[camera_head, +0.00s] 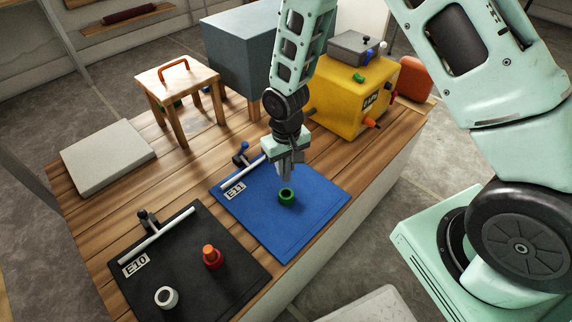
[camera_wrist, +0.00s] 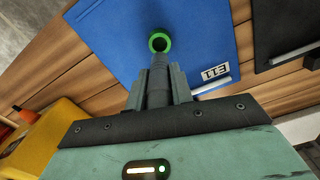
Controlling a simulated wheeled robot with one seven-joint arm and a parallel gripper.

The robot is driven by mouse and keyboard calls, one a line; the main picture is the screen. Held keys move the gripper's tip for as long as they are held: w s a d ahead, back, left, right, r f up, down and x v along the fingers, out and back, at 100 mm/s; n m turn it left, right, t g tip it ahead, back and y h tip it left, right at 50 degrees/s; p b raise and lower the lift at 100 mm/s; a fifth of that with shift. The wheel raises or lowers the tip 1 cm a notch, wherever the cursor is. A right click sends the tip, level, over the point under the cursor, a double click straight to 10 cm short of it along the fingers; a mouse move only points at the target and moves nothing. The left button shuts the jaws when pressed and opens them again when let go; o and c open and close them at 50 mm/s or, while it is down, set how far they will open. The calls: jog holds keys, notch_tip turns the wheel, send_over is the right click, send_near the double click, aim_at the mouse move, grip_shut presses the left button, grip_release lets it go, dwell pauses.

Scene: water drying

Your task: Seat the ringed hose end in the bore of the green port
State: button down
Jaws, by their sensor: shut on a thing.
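The green port (camera_head: 287,197) is a short upright ring with a dark bore on the blue mat (camera_head: 316,212) labelled E11. It also shows in the wrist view (camera_wrist: 167,40) just beyond my fingertips. My gripper (camera_head: 285,168) points down above the port, slightly behind it in the head view. In the wrist view my gripper (camera_wrist: 156,88) is shut on a dark grey cylindrical hose end (camera_wrist: 157,92). Its tip overlaps the near edge of the port in the picture; whether it touches I cannot tell. A ring on it is not clear.
A black mat (camera_head: 235,268) labelled E10 holds a white ring port (camera_head: 166,297) and a red port (camera_head: 213,260) with an orange top. A yellow box (camera_head: 355,100), a small wooden stool (camera_head: 177,78) and a grey slab (camera_head: 108,157) stand behind. The blue mat's front is clear.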

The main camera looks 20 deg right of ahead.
aim_at(286, 178)
jog(key=shift+f+b, duration=1.75)
jog(key=shift+f, duration=1.15)
jog(key=shift+f+b, duration=0.6)
jog(key=shift+f, duration=1.3)
jog(key=c, duration=1.1)
grip_release()
jog(key=shift+c, duration=0.2)
jog(key=shift+r, duration=0.15)
notch_tip(286, 178, up, 17)
jog(key=p, duration=0.3)
jog(key=shift+r+p, duration=0.1)
jog(key=shift+p, duration=0.2)
